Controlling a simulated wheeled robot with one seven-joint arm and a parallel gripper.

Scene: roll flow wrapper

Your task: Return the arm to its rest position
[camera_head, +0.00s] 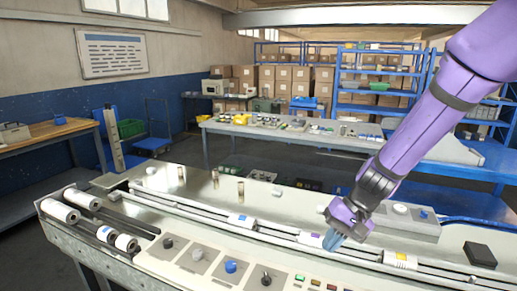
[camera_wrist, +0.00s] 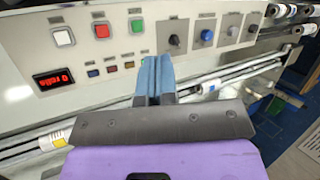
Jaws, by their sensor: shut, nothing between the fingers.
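My purple arm reaches down from the upper right in the head view. My gripper (camera_head: 335,238) hangs over the long rail of the wrapper machine (camera_head: 150,205). In the wrist view my gripper (camera_wrist: 153,62) shows two blue fingers held together with nothing between them. The fingers point toward the machine's control panel (camera_wrist: 195,50). Whether the fingertips touch the machine is not clear.
The panel carries a blue knob (camera_head: 231,266), dark knobs and coloured buttons. White rollers (camera_head: 82,199) sit at the machine's left end. A black box (camera_head: 480,254) lies to the right. Behind stand a long table (camera_head: 225,127) and blue shelving. Open air surrounds the arm above the machine.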

